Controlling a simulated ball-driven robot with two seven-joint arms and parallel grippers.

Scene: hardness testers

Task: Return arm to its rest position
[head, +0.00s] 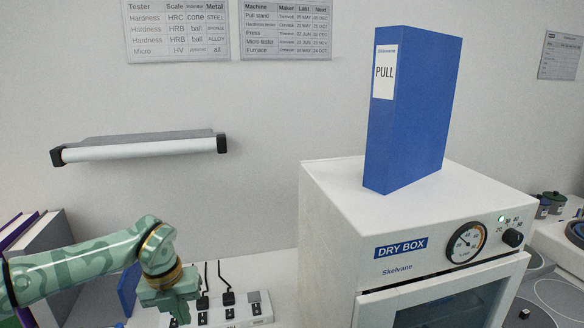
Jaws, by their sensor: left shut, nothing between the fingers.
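My left arm comes in from the lower left, patterned in pale and dark green, with a dark and brass-coloured joint. My left gripper (178,312) hangs at its end, pointing down, over the counter near the bottom edge. It is shut with nothing seen in it, and its tips are close to the frame's lower edge. My right arm and gripper do not show.
A white dry box (340,215) stands right of centre with a blue PULL binder (415,110) upright on top. A power strip (232,312) with plugs lies just right of my left gripper. Binders (38,238) stand at left. A wall lamp (140,148) hangs above.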

